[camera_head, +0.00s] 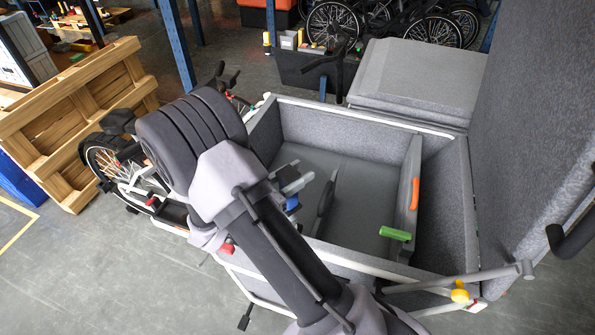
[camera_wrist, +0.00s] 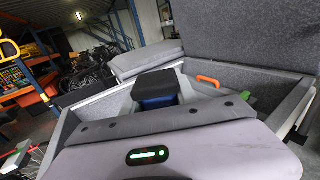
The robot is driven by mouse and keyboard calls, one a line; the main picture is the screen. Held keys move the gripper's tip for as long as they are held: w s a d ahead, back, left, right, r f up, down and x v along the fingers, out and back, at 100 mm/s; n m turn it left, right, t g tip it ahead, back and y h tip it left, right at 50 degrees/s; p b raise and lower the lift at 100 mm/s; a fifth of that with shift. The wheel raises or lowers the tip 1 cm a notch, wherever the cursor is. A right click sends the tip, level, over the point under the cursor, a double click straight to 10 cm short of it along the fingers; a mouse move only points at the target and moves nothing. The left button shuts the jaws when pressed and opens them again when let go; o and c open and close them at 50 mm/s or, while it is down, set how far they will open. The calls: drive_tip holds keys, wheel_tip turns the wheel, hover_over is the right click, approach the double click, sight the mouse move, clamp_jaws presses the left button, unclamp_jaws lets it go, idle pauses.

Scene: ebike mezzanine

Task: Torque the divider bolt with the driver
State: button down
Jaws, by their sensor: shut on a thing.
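My gripper (camera_head: 293,183) is over the left part of the grey cargo box (camera_head: 352,113), seen from above and partly hidden by my arm. It is shut on a dark and blue tool, which looks like the driver (camera_wrist: 155,88); a blue bit of it shows under the gripper in the head view (camera_head: 292,203). The driver's tip is hidden. A grey divider panel (camera_head: 408,190) with an orange handle (camera_head: 415,194) stands across the right part of the box, apart from my gripper. I cannot make out the divider bolt in either view.
A green piece (camera_head: 395,234) sits at the divider's near end. A dark upright part (camera_head: 326,205) stands inside the box near my gripper. A tall grey panel (camera_head: 535,130) rises on the right. A wooden pallet (camera_head: 75,125) and a bike wheel (camera_head: 105,170) are at left.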

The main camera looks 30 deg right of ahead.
drive_tip(key=shift+f, duration=0.2)
drive_tip(key=shift+f+b, duration=0.3)
drive_tip(key=shift+f, duration=0.95)
idle(2.4)
wheel_tip(320, 180, up, 5)
drive_tip(key=p, duration=0.4)
idle(0.3)
idle(0.4)
